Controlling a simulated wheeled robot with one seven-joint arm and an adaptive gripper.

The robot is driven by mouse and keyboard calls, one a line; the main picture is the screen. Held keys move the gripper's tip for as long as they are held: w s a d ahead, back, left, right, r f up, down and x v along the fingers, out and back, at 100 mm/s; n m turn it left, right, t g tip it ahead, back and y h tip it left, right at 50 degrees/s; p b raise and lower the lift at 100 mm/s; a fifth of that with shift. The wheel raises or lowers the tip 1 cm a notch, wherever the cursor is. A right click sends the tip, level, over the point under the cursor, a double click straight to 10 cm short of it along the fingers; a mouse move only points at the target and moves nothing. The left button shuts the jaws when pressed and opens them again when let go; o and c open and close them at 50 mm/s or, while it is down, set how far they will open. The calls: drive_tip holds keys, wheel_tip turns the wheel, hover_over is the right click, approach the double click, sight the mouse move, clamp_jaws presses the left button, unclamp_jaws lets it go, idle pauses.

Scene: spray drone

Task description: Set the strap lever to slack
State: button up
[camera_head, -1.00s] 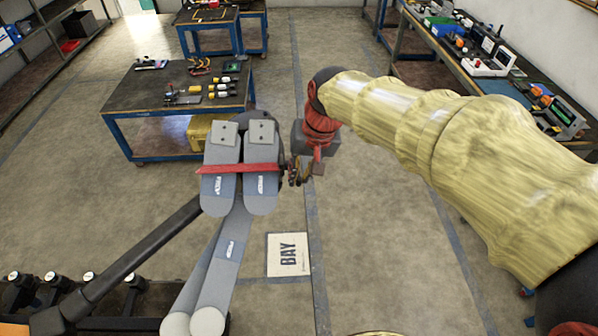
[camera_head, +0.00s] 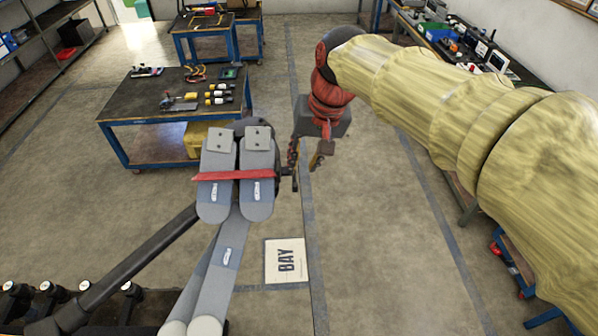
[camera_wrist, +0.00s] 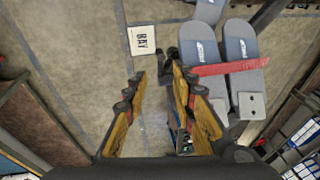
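Two grey folded drone arms (camera_head: 229,208) stand upright side by side, with a red strap (camera_head: 233,175) across them; the strap also shows in the wrist view (camera_wrist: 228,67). A small dark fitting (camera_head: 287,178) sticks out at the strap's right end. It may be the strap lever; its setting cannot be told. In the wrist view this dark fitting (camera_wrist: 168,62) lies beyond my right fingertip, partly hidden by it. My gripper (camera_head: 307,158) is just right of the strap end, fingers apart with floor visible between them. It (camera_wrist: 157,82) holds nothing.
A blue-framed worktable (camera_head: 120,112) with small tools stands behind the drone on the left. A long bench (camera_head: 470,70) runs along the right. A BAY sign (camera_head: 285,261) lies on the floor. A dark pole (camera_head: 150,255) slants at lower left. Floor right of the drone is clear.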

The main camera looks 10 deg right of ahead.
drive_tip(key=shift+v, duration=1.95)
drive_tip(key=s+d+f+t+b, duration=0.1)
drive_tip(key=s+d+f+b, duration=0.3)
drive_tip(key=f, duration=0.3)
drive_tip(key=s+d+f+t+h+b, duration=0.1)
drive_tip(key=s+d+f+b, duration=0.2)
drive_tip(key=s+f+b, duration=0.3)
drive_tip(key=s+d+f+t+h+b, duration=0.1)
drive_tip(key=s+d+f+b, duration=0.3)
drive_tip(key=s+f, duration=0.3)
wheel_tip(320, 180, down, 3)
drive_tip(key=shift+d+f+n+b, duration=0.15)
drive_tip(key=shift+d+n+b, duration=0.2)
drive_tip(key=shift+b, duration=0.4)
drive_tip(key=shift+s+a, duration=0.1)
drive_tip(key=shift+s, duration=0.05)
